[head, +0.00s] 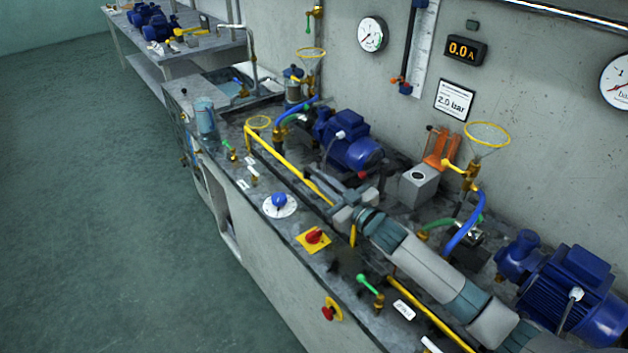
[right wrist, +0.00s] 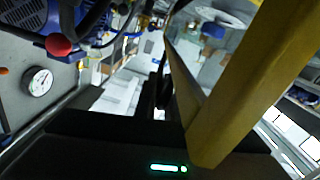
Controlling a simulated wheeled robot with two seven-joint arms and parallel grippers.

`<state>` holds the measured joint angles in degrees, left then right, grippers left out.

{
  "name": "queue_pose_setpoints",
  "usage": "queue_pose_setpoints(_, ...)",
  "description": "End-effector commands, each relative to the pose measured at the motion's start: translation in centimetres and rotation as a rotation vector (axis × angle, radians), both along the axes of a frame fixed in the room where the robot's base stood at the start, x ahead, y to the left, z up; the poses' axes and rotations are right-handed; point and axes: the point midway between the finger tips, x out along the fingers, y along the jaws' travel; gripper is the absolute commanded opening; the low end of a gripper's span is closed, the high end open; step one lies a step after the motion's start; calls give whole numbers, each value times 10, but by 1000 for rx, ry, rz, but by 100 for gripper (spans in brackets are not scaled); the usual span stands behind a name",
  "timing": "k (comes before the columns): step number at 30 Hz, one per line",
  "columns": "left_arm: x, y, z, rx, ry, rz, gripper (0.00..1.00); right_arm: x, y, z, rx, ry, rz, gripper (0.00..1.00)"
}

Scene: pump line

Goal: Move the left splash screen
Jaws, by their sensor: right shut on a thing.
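The left splash screen (head: 285,165) shows as a long yellow-edged frame along the front of the bench, before the left blue pump (head: 350,145). Its clear pane, if any, is hard to make out. My right gripper (head: 335,192) is shut on it near its right end, which the gripper and wrist partly hide. In the right wrist view the screen's yellow frame (right wrist: 250,85) crosses large and close, past the dark gripper body. A second yellow rail (head: 430,312) lies farther right, partly behind my right arm. My left gripper is not in view.
A blue knob (head: 279,201), a red switch on a yellow plate (head: 314,239) and green-handled valves (head: 368,284) line the bench's front edge. A grey block (head: 418,186) and the right pump (head: 570,290) stand behind my arm. The floor at left is clear.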

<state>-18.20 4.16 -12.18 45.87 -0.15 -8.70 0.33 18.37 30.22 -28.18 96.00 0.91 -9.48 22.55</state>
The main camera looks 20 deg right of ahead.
Motion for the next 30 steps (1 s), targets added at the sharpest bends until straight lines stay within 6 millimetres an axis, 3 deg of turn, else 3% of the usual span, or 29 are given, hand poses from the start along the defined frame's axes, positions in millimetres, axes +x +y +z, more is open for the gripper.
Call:
queue_pose_setpoints(9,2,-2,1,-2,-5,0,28,0,0,-2,-1,4,0,0)
queue_pose_setpoints(12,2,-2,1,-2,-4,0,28,0,0,-2,0,3,0,28)
queue_pose_setpoints(23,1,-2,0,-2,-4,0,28,0,0,0,0,1,1,28)
queue_pose_setpoints(30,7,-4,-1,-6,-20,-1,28,0,0,16,0,-2,1,28)
